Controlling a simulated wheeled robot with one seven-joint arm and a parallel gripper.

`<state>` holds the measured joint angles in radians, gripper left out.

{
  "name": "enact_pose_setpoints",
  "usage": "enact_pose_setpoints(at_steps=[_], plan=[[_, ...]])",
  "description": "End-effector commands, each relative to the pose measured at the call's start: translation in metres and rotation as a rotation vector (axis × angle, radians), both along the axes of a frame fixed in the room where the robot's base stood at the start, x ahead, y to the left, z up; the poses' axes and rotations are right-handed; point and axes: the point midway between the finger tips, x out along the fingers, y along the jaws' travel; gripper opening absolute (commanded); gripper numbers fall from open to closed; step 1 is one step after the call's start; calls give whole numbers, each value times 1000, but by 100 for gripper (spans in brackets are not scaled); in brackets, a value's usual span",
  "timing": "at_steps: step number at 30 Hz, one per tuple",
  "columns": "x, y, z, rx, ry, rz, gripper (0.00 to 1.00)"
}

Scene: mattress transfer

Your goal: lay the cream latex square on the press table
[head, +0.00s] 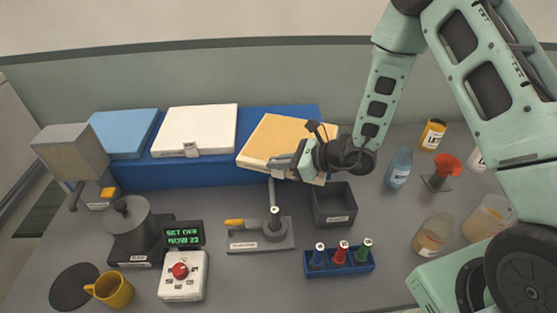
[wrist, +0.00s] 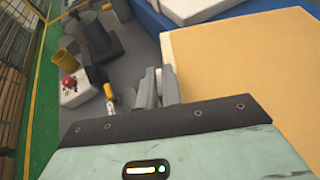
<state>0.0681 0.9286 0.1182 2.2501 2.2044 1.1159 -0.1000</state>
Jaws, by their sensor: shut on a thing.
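The cream latex square (head: 272,138) is a thick pale-yellow slab at the right end of the long blue block. It looks slightly tilted and overhangs the block's front and right. My gripper (head: 291,163) is at its front right edge, shut on it. In the wrist view the cream square (wrist: 245,80) fills the right side, and my gripper's fingers (wrist: 160,88) are at its left edge. The finger contact is partly hidden. I cannot tell whether the slab rests on the block or hangs clear. No surface is clearly identifiable as the press table.
A white slab (head: 197,130) and a blue slab (head: 124,132) lie on the blue block (head: 190,174). In front stand a clamp stand (head: 260,238), a dark bin (head: 334,205), a bottle rack (head: 339,262) and a red-knob control box (head: 182,278). Bottles stand at right.

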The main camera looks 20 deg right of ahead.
Motion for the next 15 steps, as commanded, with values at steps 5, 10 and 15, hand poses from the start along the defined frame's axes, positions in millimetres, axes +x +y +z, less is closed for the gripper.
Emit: enact_pose_setpoints(at_steps=[5,10,15], plan=[[0,0,0,0,-1,0,0],[0,0,-3,0,0,0,15],[0,0,-3,0,0,0,29]])
